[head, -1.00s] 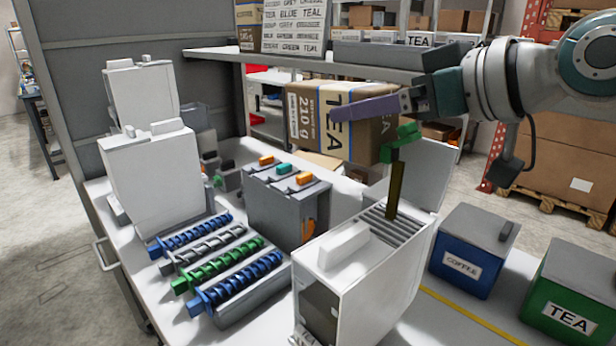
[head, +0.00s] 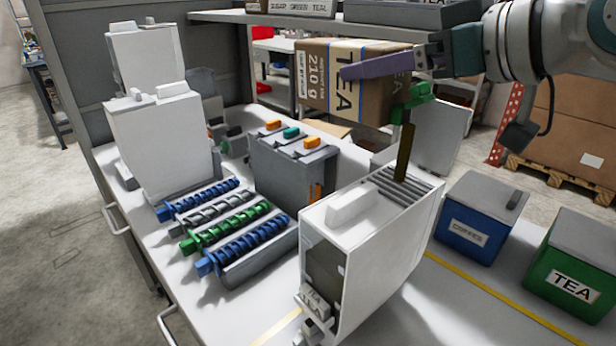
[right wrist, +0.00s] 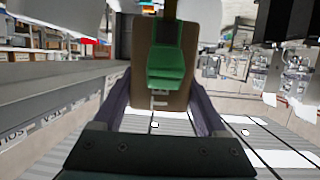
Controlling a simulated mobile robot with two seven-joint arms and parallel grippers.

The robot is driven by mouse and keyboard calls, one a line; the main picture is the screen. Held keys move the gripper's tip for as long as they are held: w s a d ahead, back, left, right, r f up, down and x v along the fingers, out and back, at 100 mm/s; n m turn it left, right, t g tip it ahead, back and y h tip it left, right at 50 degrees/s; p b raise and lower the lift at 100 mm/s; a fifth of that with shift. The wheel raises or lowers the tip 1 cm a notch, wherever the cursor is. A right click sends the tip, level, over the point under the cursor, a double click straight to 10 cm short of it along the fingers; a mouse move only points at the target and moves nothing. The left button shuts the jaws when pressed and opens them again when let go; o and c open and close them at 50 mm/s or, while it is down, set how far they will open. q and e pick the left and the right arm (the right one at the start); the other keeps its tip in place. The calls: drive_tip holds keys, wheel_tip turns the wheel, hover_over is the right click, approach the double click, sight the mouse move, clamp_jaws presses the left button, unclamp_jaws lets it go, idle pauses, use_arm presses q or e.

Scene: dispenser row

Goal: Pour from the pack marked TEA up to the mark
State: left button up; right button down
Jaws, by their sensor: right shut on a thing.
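The brown pack marked TEA (head: 327,85) lies tipped on its side in the air above the white dispenser (head: 365,240). My right gripper (head: 375,66) is shut on the pack; in the right wrist view its purple fingers (right wrist: 160,108) sit on both sides of the pack (right wrist: 172,100). The pack's green spout (head: 412,100) hangs at its lower right; it also shows in the right wrist view (right wrist: 167,62). A dark olive-brown stream (head: 404,152) runs from the spout to the dispenser's slotted top (head: 388,187). The dispenser's front window (head: 323,270) looks dark; I cannot make out the mark or level. My left gripper is out of view.
Blue (head: 478,220) and green TEA (head: 573,270) boxes stand to the right. Several coloured augers (head: 238,235) and a grey unit with coloured tabs (head: 290,165) are at left of the dispenser. White dispensers (head: 157,140) stand further left. A shelf (head: 275,17) is behind the pack.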

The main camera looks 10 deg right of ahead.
drive_tip(key=shift+f+b, duration=0.1)
drive_tip(key=shift+b, duration=0.2)
idle(0.4)
idle(0.5)
drive_tip(key=shift+s+b, duration=0.1)
drive_tip(key=shift+b, duration=0.3)
drive_tip(key=shift+d+f, duration=0.1)
idle(0.7)
